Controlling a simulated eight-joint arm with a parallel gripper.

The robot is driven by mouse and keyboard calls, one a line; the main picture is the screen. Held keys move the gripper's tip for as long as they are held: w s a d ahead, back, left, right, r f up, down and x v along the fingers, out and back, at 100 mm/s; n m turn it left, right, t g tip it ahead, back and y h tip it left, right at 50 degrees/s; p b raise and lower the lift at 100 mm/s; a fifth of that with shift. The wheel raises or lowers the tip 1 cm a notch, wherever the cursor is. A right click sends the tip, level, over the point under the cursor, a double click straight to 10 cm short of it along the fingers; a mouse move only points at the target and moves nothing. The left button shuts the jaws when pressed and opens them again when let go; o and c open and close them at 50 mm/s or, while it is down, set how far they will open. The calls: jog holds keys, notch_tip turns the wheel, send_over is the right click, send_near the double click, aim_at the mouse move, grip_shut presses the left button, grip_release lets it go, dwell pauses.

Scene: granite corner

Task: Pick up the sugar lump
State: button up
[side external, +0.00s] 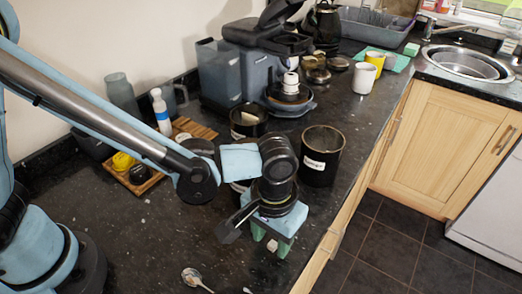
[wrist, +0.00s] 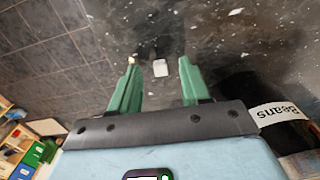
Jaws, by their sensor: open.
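The sugar lump (wrist: 160,68) is a small white block on the dark speckled counter. In the wrist view it lies ahead of the gap between my green fingertips, nearer the middle of that gap than either finger. My gripper (wrist: 158,75) is open and empty, pointing down at the counter. In the side external view my gripper (side external: 270,241) is near the counter's front edge, and the sugar lump (side external: 272,246) shows as a small white spot between the green fingers. I cannot tell the exact height of the fingertips above it.
A spoon (side external: 193,278) lies on the counter nearby. Another dark canister (side external: 248,120) and a coffee machine (side external: 262,65) stand farther back. The counter edge (side external: 325,240) drops off at right.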

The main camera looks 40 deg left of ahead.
jog(key=shift+f, duration=0.65)
jog(key=shift+c, duration=0.3)
grip_shut()
jog(key=shift+r, duration=0.15)
